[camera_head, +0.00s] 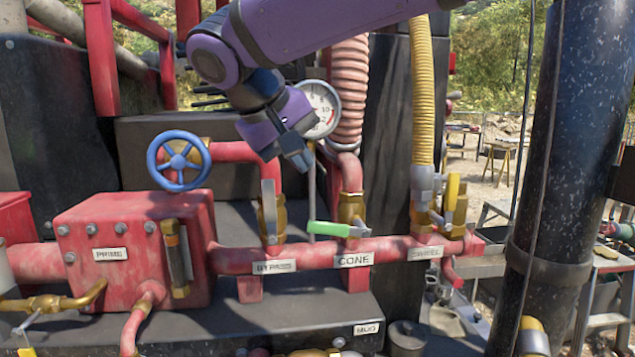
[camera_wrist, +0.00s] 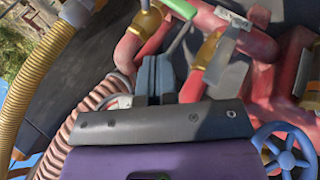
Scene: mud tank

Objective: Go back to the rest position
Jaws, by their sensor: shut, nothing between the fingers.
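My purple arm reaches in from the top of the head view. My gripper (camera_head: 298,160) hangs in front of the red pipework, its fingers together and empty. In the wrist view my gripper (camera_wrist: 156,75) shows its two blue-grey fingers side by side with nothing held. It is above the red manifold pipe (camera_head: 310,258) and apart from it. The pressure gauge (camera_head: 325,112) is just behind and right of the gripper, partly covered by it. No marked rest position shows.
A blue handwheel (camera_head: 179,161) is left of the gripper. A green lever (camera_head: 328,229) sits on the valve labelled CONE, and a grey lever (camera_head: 269,205) stands upright above BYPASS. A yellow hose (camera_head: 423,95) and a dark column (camera_head: 575,130) rise at right.

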